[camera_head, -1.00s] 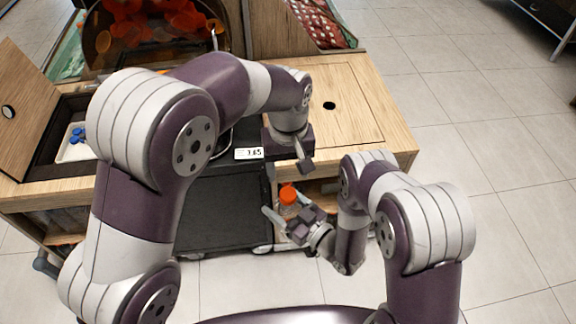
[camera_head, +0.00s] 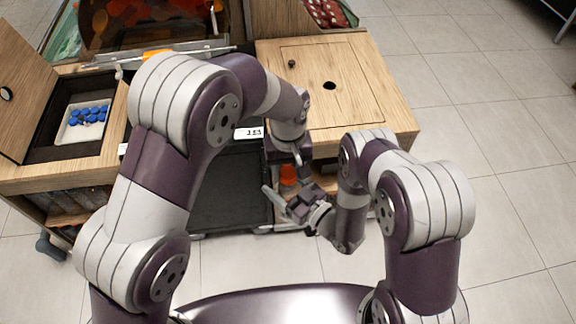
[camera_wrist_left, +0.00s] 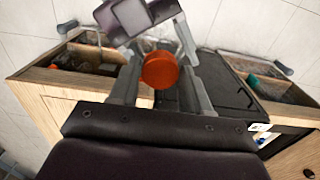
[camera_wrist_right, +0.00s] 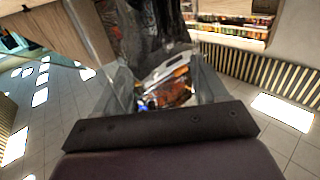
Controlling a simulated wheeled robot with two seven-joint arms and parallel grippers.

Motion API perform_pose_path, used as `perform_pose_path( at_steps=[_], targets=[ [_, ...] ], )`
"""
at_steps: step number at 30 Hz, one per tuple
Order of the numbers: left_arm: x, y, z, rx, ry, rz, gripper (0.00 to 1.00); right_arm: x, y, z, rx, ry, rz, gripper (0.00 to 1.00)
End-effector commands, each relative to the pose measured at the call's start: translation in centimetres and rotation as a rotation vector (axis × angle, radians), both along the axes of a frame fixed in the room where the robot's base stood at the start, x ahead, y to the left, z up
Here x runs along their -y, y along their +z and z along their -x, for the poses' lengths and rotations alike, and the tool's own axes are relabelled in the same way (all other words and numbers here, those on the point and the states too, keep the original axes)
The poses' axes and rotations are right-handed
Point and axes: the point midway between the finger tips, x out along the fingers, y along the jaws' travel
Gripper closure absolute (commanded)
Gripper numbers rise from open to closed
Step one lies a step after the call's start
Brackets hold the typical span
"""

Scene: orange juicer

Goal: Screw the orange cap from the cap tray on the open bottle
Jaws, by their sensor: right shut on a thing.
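The orange cap (camera_head: 288,173) shows just under my left gripper (camera_head: 295,162), near my right gripper (camera_head: 288,202). In the left wrist view the round orange cap (camera_wrist_left: 160,70) lies between the fingers of my left gripper, which look open with narrow gaps beside it. My right gripper is shut on the bottle, whose body is mostly hidden in the head view. In the right wrist view something clear with amber tones, apparently the bottle (camera_wrist_right: 168,82), shows between the fingers. The cap appears to be at the bottle's top; its seating is hidden.
The white cap tray (camera_head: 70,136) with several blue caps sits in an open compartment at left, its wooden lid (camera_head: 22,90) raised. A black panel (camera_head: 230,190) lies below the front edge. The tiled floor at right is free.

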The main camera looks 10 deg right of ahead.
Motion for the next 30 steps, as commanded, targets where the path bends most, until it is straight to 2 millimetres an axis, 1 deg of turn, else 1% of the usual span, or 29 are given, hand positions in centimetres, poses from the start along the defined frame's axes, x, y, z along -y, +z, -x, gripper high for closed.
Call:
perform_pose_path(
  at_steps=[1, 2, 3, 4, 11, 12, 14, 15, 24, 26, 30],
  targets=[
    [0.0, 0.0, 0.0, 0.000, 0.000, 0.000, 0.70, 0.0, 0.0, 0.0, 0.000, 0.000, 0.000, 1.00],
    [0.0, 0.0, 0.0, 0.000, 0.000, 0.000, 0.80, 0.0, 0.0, 0.0, 0.000, 0.000, 0.000, 1.00],
    [0.0, 0.0, 0.0, 0.000, 0.000, 0.000, 0.93, 0.0, 0.0, 0.0, 0.000, 0.000, 0.000, 1.00],
    [0.0, 0.0, 0.0, 0.000, 0.000, 0.000, 0.95, 0.0, 0.0, 0.0, 0.000, 0.000, 0.000, 1.00],
    [0.0, 0.0, 0.0, 0.000, -0.001, 0.000, 0.96, 0.0, 0.0, 0.0, 0.000, 0.000, 0.000, 1.00],
    [0.0, 0.0, 0.0, 0.000, -0.001, 0.000, 0.56, 0.0, 0.0, 0.0, 0.000, 0.000, 0.000, 1.00],
    [0.0, 0.0, 0.0, 0.000, -0.001, 0.000, 0.37, 0.0, 0.0, 0.0, 0.000, 0.000, 0.000, 1.00],
    [0.0, 0.0, 0.0, 0.001, -0.001, 0.000, 0.30, 0.0, 0.0, 0.0, 0.000, 0.000, 0.000, 1.00],
    [0.0, 0.3, 0.0, 0.001, -0.001, 0.001, 0.30, 0.0, 0.0, 0.0, 0.000, 0.000, 0.000, 1.00],
    [0.1, 0.9, -0.1, 0.003, -0.001, 0.002, 0.30, 0.0, 0.0, 0.0, 0.000, 0.000, 0.000, 1.00],
    [0.1, 3.3, -0.1, 0.005, -0.001, 0.004, 0.30, 0.0, 0.0, 0.0, 0.000, 0.000, 0.000, 1.00]
  ],
)
